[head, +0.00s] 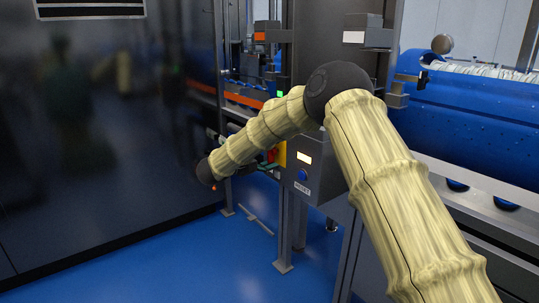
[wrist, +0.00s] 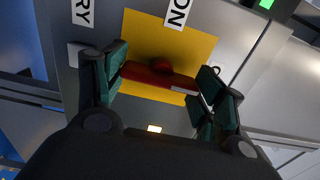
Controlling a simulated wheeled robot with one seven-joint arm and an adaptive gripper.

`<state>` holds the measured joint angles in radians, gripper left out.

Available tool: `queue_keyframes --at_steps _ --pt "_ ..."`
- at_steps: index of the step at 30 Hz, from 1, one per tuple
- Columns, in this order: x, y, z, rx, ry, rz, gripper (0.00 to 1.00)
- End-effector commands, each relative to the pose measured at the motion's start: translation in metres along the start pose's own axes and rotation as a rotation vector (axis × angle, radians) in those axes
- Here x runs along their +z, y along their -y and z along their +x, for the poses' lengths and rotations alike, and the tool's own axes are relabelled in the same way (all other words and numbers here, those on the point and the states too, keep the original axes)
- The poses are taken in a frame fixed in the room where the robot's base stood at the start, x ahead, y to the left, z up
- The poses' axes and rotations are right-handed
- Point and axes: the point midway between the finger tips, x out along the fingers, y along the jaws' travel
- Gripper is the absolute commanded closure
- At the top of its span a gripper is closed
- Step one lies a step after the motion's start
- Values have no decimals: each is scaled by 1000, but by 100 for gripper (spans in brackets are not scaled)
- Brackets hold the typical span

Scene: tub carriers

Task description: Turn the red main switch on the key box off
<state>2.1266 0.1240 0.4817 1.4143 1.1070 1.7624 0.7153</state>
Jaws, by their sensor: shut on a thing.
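The red main switch handle (wrist: 158,77) sits on a yellow plate (wrist: 200,45) in the wrist view. The handle lies across the picture, slightly tilted, about square to the line of the ON lettering (wrist: 178,13). My gripper (wrist: 162,79) is shut on the handle, with one green-padded finger at each end of it. In the head view, the key box (head: 315,170) stands beyond my arm. A bit of the red handle (head: 272,155) shows, and my gripper (head: 266,168) is mostly hidden by my arm.
The key box has a blue button (head: 303,174) over a RESET label (head: 302,188) and a lit panel (head: 304,157). A dark glossy wall (head: 110,130) stands left. A blue tub carrier (head: 470,110) is right. Blue floor (head: 180,265) lies open in front.

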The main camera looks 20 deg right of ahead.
Motion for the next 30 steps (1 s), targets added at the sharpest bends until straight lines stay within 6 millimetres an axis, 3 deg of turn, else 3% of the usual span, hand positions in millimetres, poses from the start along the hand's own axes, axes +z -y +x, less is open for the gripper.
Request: queue_keyframes --at_steps 1,2,5,19,30 --pt "0 -3 -1 3 0 -3 54" --pt "0 -3 -1 3 0 -3 25" --pt "0 -2 -1 3 0 -3 9" --pt "0 -1 -7 1 1 -1 9" --pt "0 -1 -68 1 3 -2 9"
